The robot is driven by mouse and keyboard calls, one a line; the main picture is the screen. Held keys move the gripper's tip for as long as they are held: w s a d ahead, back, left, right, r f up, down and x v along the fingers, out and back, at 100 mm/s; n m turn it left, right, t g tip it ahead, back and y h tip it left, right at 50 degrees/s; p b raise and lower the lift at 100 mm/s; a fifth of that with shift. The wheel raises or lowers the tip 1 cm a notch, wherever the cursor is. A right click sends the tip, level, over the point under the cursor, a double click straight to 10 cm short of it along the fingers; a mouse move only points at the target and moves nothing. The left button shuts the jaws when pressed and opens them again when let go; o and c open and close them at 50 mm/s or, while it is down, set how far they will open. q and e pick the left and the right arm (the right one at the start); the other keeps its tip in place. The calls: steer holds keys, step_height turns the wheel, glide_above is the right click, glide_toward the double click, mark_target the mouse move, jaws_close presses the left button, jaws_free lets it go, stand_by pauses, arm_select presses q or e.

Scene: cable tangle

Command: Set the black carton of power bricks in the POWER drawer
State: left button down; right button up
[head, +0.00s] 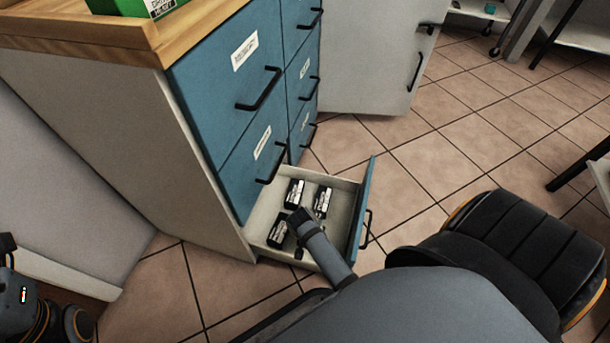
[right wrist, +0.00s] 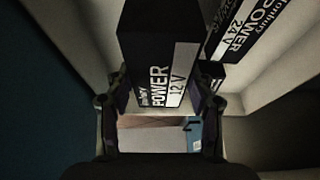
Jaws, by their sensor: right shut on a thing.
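The black carton of power bricks (right wrist: 158,70), printed POWER 12 V, is between the fingers of my right gripper (right wrist: 160,105), which is shut on it. In the head view this carton (head: 277,231) is inside an open bottom drawer (head: 262,207), at its near left, with my right gripper (head: 297,232) beside it. I cannot tell whether it touches the drawer floor. The drawer's label is hidden. Another black carton (right wrist: 245,30), printed POWER 24 V, is close on the right in the wrist view. My left gripper is not visible; only part of my left arm shows at lower left.
Two black cartons (head: 295,192) (head: 322,201) stand farther back in the drawer. The blue drawer front (head: 361,215) bounds its right side. Closed blue drawers (head: 225,85) rise above it under a wooden top (head: 130,38), which holds a green box (head: 125,6). Tiled floor (head: 440,150) lies open to the right.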

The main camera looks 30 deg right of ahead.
step_height(320, 180, down, 4)
steer(key=shift+f+b, duration=0.25)
steer(key=shift+b, duration=0.75)
step_height(320, 180, down, 4)
steer(key=b, duration=0.2)
steer(key=shift+b, duration=0.3)
steer(key=shift+r, duration=0.25)
steer(key=o, duration=1.5)
steer(key=shift+f, duration=0.15)
